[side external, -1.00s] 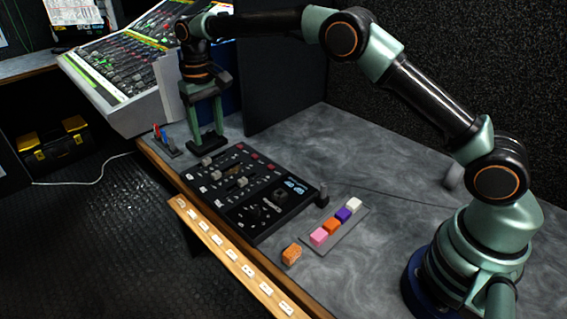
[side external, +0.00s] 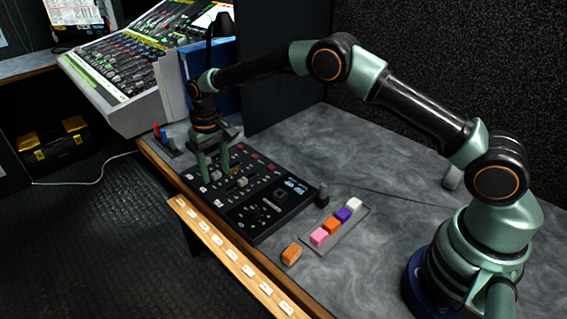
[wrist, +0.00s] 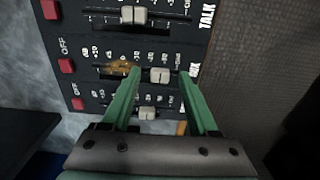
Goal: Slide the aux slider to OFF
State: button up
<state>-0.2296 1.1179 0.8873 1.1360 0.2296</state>
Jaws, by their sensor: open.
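The black control panel (side external: 262,218) lies on the desk; the wrist view shows several slider rows on it (wrist: 95,35). OFF and red buttons are at the left end of the rows there. The top knob (wrist: 134,14) is in the row marked TALK. The middle knob (wrist: 159,75) sits right of its track's middle, and the bottom knob (wrist: 148,113) is partly behind my gripper. I cannot read which row is aux; labels at the right are partly covered. My gripper (wrist: 160,76) is open, pointing down, its fingers either side of the middle knob. Contact is unclear.
A brown-gold lump (wrist: 120,66) lies on the middle track, left of the knob. Coloured blocks stand on a grey tray (side external: 322,246), with an orange block (side external: 291,254) beside it. A dark post (side external: 322,194) stands by the panel's right corner. A large mixing console (side external: 120,75) is behind.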

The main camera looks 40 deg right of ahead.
jog(key=shift+c, duration=0.3)
grip_shut()
jog(key=shift+a, duration=0.1)
dwell(1.0)
